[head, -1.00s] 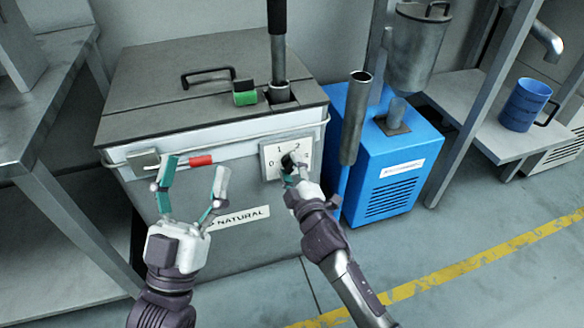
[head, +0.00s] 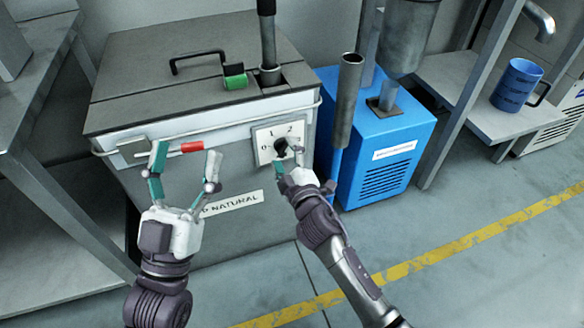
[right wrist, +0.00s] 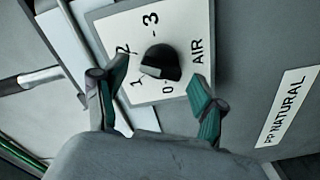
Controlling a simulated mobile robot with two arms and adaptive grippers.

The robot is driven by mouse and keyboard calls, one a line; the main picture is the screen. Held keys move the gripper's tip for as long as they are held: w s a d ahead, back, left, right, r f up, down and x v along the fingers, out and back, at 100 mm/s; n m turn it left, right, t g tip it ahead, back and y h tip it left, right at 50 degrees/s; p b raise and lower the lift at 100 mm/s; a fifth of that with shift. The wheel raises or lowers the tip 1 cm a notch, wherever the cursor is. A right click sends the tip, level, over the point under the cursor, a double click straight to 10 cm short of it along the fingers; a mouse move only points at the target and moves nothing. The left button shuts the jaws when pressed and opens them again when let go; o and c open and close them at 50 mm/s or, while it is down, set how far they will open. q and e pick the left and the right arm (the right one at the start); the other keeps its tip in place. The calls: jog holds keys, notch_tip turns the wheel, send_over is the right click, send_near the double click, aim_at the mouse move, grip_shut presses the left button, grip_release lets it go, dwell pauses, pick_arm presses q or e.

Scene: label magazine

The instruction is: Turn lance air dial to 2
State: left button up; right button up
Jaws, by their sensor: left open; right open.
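The lance air dial is a black knob (head: 280,147) on a white plate (head: 263,151) on the front of the grey cabinet. In the right wrist view, the knob (right wrist: 163,61) is ringed by 0, 1, 2 and 3, with AIR beside it. A light mark on the knob faces roughly toward 1. My right gripper (head: 289,161) is open just in front of the dial. In the right wrist view its fingers (right wrist: 155,84) stand apart on either side of the knob, with no clear contact. My left gripper (head: 186,157) is open and empty before the cabinet front.
A red piece (head: 193,147) sits on the cabinet front behind the left gripper. A green-black block (head: 235,78) and a black handle (head: 200,58) are on the lid. A grey pipe (head: 346,105) and blue unit (head: 385,130) stand close right of the dial. Floor is free at lower right.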

jog(key=v, duration=1.1)
jog(key=shift+s, duration=0.1)
